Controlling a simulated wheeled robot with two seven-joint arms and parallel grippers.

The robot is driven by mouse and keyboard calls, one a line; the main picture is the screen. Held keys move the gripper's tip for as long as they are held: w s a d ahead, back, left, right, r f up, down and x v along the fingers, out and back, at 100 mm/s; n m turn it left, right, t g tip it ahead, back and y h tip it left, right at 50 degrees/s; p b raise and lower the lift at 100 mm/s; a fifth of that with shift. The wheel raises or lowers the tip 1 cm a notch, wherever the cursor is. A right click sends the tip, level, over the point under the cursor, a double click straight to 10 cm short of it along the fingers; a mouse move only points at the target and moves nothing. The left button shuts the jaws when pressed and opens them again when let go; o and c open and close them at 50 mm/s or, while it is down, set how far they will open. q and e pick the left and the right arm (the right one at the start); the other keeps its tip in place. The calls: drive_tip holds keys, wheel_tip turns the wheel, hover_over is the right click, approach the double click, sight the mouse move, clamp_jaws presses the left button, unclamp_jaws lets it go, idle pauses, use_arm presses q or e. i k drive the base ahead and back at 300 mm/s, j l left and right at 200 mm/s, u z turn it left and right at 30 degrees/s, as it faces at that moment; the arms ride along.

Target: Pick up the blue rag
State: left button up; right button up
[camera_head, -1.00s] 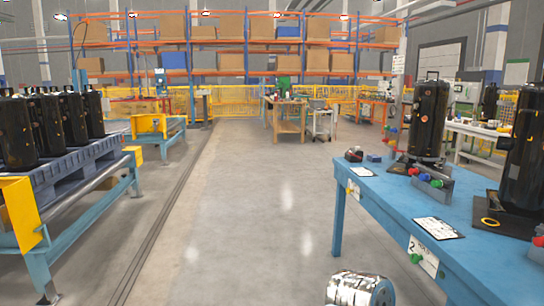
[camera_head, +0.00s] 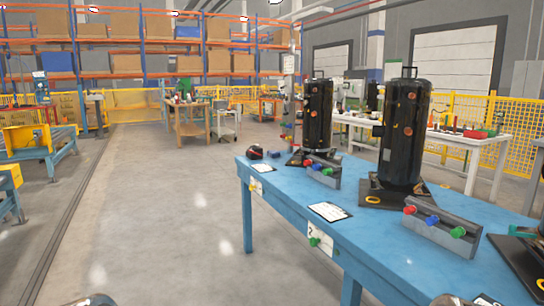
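A small dark blue patch (camera_head: 275,154) lies at the far left end of the blue workbench (camera_head: 290,205), beside a red and black item (camera_head: 255,152). It may be the blue rag, but it is too small to tell. No other cloth stands out on the bench. Neither of my grippers shows clearly. Only rounded parts, likely of my arms, cut in at the bottom edge.
Black compressor tanks (camera_head: 405,130) and (camera_head: 318,115) stand on the bench. Grey blocks with coloured caps (camera_head: 440,230) and a white sheet (camera_head: 329,211) lie near its front edge. Open floor (camera_head: 170,200) lies left of the bench. A wooden table (camera_head: 190,118) stands far back.

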sight(273, 154)
drive_tip(key=i+j+u, duration=0.35)
drive_tip(key=i, duration=0.2)
drive_tip(key=i+j+u, duration=0.35)
drive_tip(key=i, duration=0.25)
drive_tip(key=i+u, duration=0.35)
drive_tip(key=i, duration=0.3)
drive_tip(key=i+z, duration=0.2)
drive_tip(key=i, duration=0.2)
drive_tip(key=i+j+z, duration=0.45)
drive_tip(key=i, duration=0.3)
drive_tip(key=l, duration=0.1)
